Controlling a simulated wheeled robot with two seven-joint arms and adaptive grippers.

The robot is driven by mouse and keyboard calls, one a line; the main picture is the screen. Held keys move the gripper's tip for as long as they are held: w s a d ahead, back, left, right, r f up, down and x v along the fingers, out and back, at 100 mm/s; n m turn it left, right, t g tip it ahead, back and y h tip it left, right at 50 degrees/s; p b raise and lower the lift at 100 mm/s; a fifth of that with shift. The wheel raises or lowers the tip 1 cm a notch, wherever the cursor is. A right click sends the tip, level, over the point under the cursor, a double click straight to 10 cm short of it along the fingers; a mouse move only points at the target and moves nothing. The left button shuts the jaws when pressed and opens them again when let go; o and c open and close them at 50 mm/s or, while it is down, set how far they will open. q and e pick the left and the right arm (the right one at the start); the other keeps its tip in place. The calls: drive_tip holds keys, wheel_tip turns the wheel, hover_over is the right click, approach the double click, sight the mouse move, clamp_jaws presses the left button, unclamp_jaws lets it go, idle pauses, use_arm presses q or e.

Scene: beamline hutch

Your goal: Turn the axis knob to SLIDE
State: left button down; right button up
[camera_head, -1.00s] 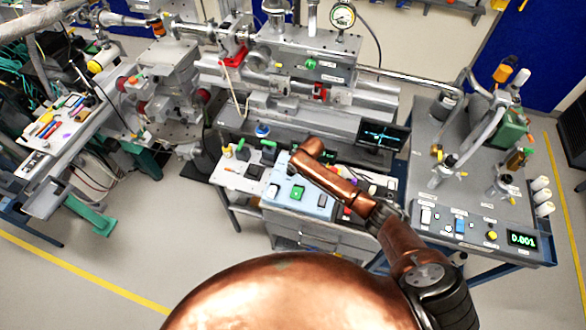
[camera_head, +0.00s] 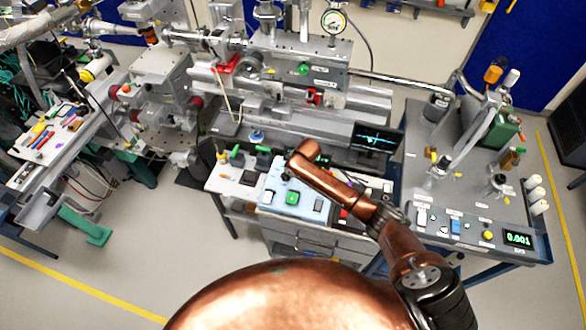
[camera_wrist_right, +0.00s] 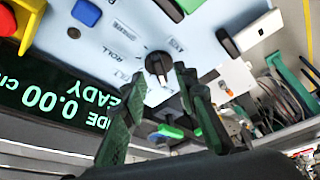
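The axis knob (camera_wrist_right: 158,65) is a round black knob with a white pointer mark on a pale blue panel (camera_wrist_right: 205,55), shown in the right wrist view. Printed labels surround it; ROLL is legible, others are too small or tilted to read. My right gripper (camera_wrist_right: 160,76) is open, its two dark fingertips on either side of the knob; contact cannot be told. A dark display (camera_wrist_right: 60,95) beside it shows green text including 0.00 and READY. In the head view my copper right arm reaches over the blue panel (camera_head: 270,192) and hides the knob. My left gripper is not in view.
A blue button (camera_wrist_right: 86,12) and a red one sit near the knob. In the head view, a monitor (camera_head: 377,138) and beamline hardware stand behind the panel; a second bench (camera_head: 420,180) is at right.

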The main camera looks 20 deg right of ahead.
drive_tip(key=v, duration=0.9)
drive_tip(key=shift+s+r, duration=0.15)
drive_tip(key=shift+r, duration=0.2)
drive_tip(key=s+f+m, duration=0.1)
drive_tip(key=s+f, duration=0.2)
drive_tip(key=s, duration=0.6)
drive_tip(key=s+f, duration=0.4)
drive_tip(key=s, duration=0.4)
drive_tip(key=s+d+r+m+h, duration=0.1)
drive_tip(key=s+d+m+h, duration=0.1)
drive_tip(key=s+d, duration=0.65)
drive_tip(key=s+d+r+m+h, duration=0.15)
drive_tip(key=s+d, duration=0.25)
drive_tip(key=s, duration=1)
wheel_tip(320, 180, down, 37)
drive_tip(key=s+a+g+y+b, duration=0.1)
drive_tip(key=s+g+b, duration=0.1)
drive_tip(key=b, duration=0.4)
drive_tip(key=s+f+g+b, duration=0.1)
drive_tip(key=s+f+b, duration=0.3)
drive_tip(key=s+f, duration=1.5)
drive_tip(key=shift+s+a+f+n, duration=0.15)
drive_tip(key=shift+f+n, duration=0.2)
drive_tip(key=shift+f, duration=0.45)
